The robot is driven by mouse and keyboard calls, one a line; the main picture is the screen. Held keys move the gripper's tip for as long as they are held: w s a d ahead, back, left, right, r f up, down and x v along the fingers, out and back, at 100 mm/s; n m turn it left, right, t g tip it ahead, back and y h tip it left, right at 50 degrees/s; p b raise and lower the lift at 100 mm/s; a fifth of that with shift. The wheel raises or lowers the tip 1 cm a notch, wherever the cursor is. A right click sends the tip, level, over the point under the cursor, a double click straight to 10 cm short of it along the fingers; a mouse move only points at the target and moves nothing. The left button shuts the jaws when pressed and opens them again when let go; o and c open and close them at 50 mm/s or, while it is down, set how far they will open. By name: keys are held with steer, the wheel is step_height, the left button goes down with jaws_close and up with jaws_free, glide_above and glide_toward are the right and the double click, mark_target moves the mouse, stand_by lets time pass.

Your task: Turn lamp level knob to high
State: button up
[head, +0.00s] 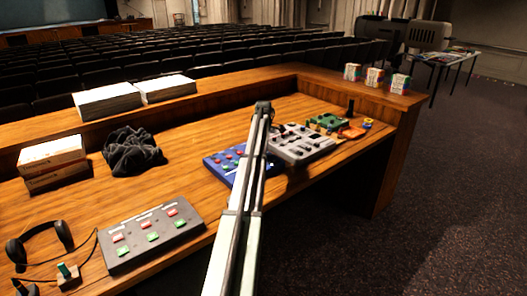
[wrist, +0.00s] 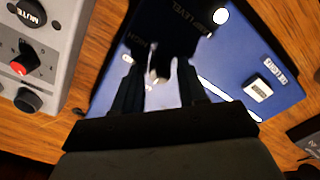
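The blue panel (wrist: 228,62) fills much of the wrist view. Dark lettering that seems to read "LEVEL" and "HIGH" shows in the shadow on it. My gripper (wrist: 157,66) points at this panel, its two dark fingers apart. A small pale piece shows between the fingertips; it may be part of the lamp level knob, but shadow hides its shape and setting. I cannot tell whether the fingers touch it. In the head view the blue panel (head: 221,163) lies on the desk, partly behind my arm, which hides my gripper there.
A grey mixer (head: 300,147) with knobs sits right beside the blue panel. A green box (head: 327,121) and an orange item (head: 352,132) lie beyond. A grey button box (head: 150,236), headphones (head: 40,243) and dark cloth (head: 131,152) are to the left. Desk between is bare.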

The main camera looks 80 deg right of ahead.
jaws_close()
steer(key=shift+m, duration=0.4)
steer(key=m, duration=1.6)
steer(key=shift+m, duration=0.3)
steer(key=m, duration=0.6)
steer(key=shift+m, duration=0.4)
